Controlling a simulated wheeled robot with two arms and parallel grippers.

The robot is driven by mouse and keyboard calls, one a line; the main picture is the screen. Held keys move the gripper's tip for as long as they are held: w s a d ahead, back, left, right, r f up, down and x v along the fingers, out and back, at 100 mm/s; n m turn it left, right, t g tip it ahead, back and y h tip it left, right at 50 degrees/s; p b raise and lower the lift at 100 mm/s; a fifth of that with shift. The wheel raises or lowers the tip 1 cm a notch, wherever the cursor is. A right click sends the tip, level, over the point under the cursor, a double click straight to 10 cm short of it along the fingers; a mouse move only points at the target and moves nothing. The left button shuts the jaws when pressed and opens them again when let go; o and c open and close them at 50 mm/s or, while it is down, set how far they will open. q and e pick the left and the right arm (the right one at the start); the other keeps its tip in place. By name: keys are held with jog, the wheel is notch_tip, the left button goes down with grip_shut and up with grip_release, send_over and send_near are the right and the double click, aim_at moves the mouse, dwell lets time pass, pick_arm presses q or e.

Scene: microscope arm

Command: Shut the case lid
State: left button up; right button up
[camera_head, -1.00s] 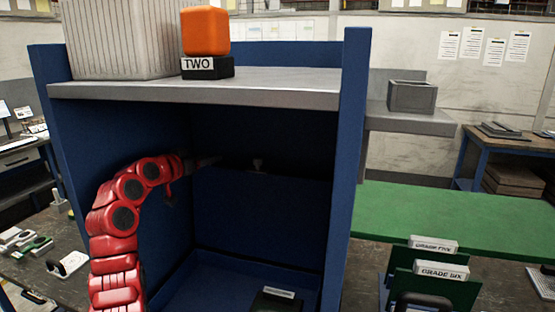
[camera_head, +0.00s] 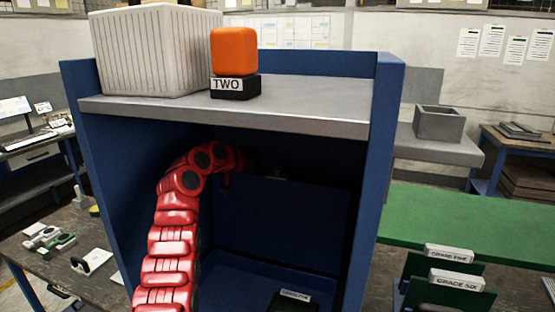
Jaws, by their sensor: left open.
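A blue case-like housing (camera_head: 383,200) with an open front stands in the middle of the head view. Inside it, a dark blue panel (camera_head: 300,215) stands upright at the back, with a small pale knob (camera_head: 278,177) at its top edge. I take this panel for the lid, but the shadow leaves this unsure. My red left arm reaches into the housing from the front left. My left gripper (camera_head: 256,162) is open in the dark, just left of the knob; its fingers barely show. I cannot tell if it touches anything. My right gripper is out of view.
A grey shelf (camera_head: 300,118) roofs the space above my arm. On it stand a ribbed white bin (camera_head: 155,52) and an orange block (camera_head: 235,50) on a black base marked TWO (camera_head: 236,88). A small labelled dark object (camera_head: 292,300) sits low inside. Side walls limit room sideways.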

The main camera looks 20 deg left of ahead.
pick_arm(q)
jog(key=p+x, duration=0.1)
jog(key=x, duration=0.2)
jog(key=shift+w+r, duration=0.1)
jog(key=shift+r, duration=0.05)
jog(key=shift+w+d+f+p, duration=0.25)
jog(key=shift+w+f+p, duration=0.2)
jog(key=shift+w+p, duration=0.15)
grip_shut()
dwell(1.1)
